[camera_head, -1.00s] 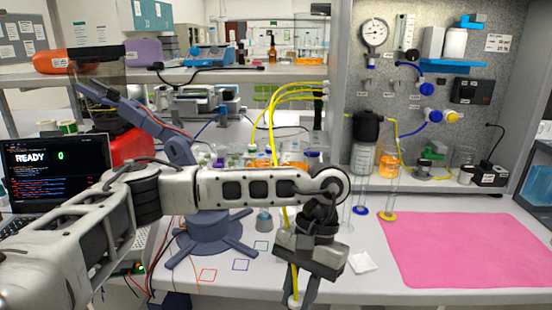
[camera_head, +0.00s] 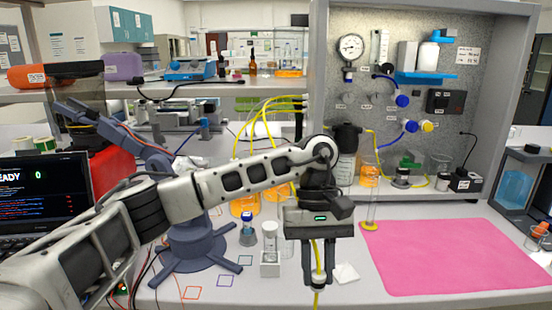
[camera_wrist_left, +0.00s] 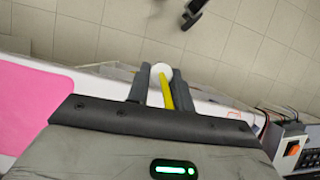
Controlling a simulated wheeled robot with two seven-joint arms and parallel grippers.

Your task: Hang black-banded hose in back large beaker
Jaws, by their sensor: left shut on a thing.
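My left gripper (camera_head: 318,281) points down over the front of the bench. Its fingers are shut on a yellow hose (camera_head: 317,250), around a pale collar with a dark band near the hose's lower end. The left wrist view shows the yellow hose (camera_wrist_left: 167,92) and a white round piece (camera_wrist_left: 161,71) between the fingers. Two large beakers with orange liquid stand behind my left arm: one at the left (camera_head: 245,206), one further back at the right (camera_head: 277,191). My arm partly hides both. My right gripper is out of view.
More yellow hoses (camera_head: 270,104) arch down behind my arm. The pink mat (camera_head: 440,256) is clear.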

